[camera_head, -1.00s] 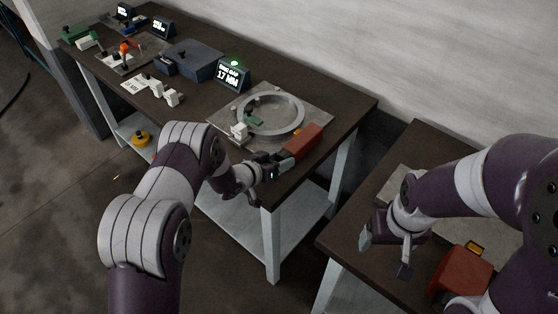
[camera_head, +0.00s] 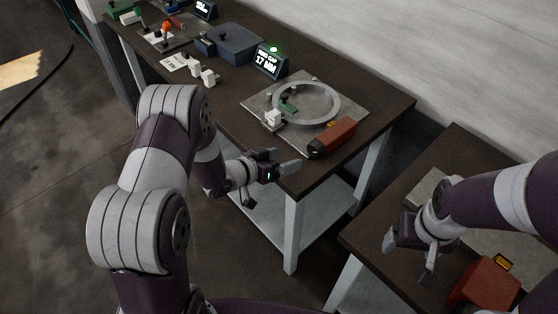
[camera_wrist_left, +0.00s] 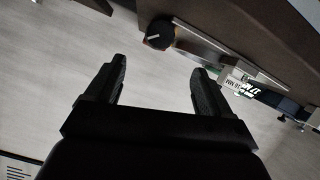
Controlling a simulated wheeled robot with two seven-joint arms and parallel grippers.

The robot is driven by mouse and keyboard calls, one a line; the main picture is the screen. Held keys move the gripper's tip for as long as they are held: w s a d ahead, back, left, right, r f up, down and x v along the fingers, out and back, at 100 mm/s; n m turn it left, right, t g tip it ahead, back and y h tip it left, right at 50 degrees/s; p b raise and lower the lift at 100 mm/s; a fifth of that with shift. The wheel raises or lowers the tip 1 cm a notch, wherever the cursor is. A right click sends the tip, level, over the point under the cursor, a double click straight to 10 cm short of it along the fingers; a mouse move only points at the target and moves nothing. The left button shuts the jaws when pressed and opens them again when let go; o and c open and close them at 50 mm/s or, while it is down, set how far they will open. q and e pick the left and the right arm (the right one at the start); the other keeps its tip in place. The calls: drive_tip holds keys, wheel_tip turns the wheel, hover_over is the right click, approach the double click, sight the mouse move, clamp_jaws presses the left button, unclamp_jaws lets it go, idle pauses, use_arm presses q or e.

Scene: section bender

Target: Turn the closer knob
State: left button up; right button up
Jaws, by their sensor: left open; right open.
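A black round knob (camera_head: 315,151) sits on the near end of a red block (camera_head: 336,137) at the table's front edge. In the left wrist view the knob (camera_wrist_left: 160,33) has a white pointer line and lies beyond the fingertips, above the gap between them. My left gripper (camera_head: 271,182) is open and empty, just left of and in front of the knob, apart from it. Its two fingers also show in the left wrist view (camera_wrist_left: 158,72). My right gripper (camera_head: 407,259) is open and empty over the right table's near edge. Another red block (camera_head: 484,284) lies there; no knob shows on it.
A metal ring (camera_head: 307,103) lies on a grey plate (camera_head: 262,101) beside the red block. A display (camera_head: 269,62) reads 17 MM with a green light. A blue-grey box (camera_head: 234,43) stands further left. A gap separates the two tables.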

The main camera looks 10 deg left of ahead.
use_arm(q)
drive_tip(key=shift+s+a+r, duration=0.2)
drive_tip(key=shift+s+a, duration=0.1)
drive_tip(key=shift+s, duration=0.15)
